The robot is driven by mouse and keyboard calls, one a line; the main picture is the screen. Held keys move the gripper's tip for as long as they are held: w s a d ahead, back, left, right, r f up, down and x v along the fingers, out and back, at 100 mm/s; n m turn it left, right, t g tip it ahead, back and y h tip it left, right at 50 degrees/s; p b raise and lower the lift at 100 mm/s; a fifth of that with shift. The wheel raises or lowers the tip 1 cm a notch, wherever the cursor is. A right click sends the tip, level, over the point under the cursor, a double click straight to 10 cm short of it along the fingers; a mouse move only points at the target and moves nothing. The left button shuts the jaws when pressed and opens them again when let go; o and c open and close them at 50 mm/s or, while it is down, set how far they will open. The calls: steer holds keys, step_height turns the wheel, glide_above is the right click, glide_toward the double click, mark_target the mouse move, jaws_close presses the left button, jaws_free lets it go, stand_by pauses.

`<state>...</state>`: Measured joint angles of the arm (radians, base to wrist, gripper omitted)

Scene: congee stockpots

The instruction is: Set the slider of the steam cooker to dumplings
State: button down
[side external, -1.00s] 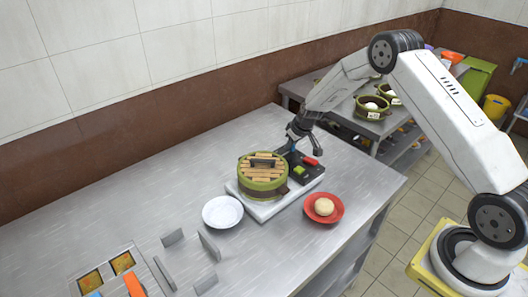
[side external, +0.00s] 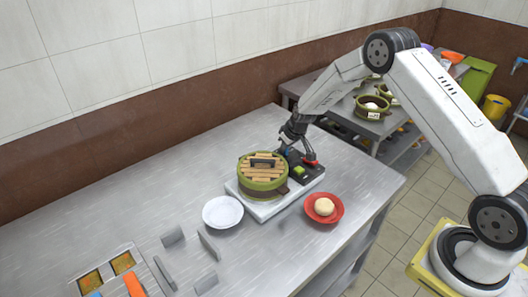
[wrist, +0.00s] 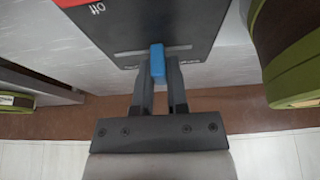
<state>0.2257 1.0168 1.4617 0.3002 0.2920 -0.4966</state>
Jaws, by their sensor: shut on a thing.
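The steam cooker (side external: 238,193) has a white base, a dark control panel (side external: 316,177) and a green pot with a slatted wooden lid (side external: 262,162). In the wrist view, my gripper (wrist: 158,78) is shut on the blue slider knob (wrist: 157,60) at the panel's edge (wrist: 130,30). The knob stands between the two fingers. A small patch of blue also shows beside my gripper (side external: 289,152) in the side view. White print lies on both sides of the knob, partly hidden and unreadable. I cannot tell which setting the knob stands at.
A red knob (side external: 311,163) and a green button (side external: 299,170) are on the panel close to my gripper. A red plate with a bun (side external: 325,207) and a white plate (side external: 222,212) stand near the cooker.

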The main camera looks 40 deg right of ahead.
steer(key=shift+a, duration=1.2)
steer(key=c, duration=0.7)
jaws_free()
steer(key=shift+o, duration=0.3)
steer(key=shift+r, duration=0.1)
steer(key=shift+s+r, duration=0.15)
steer(key=shift+r, duration=0.15)
steer(key=v, duration=0.7)
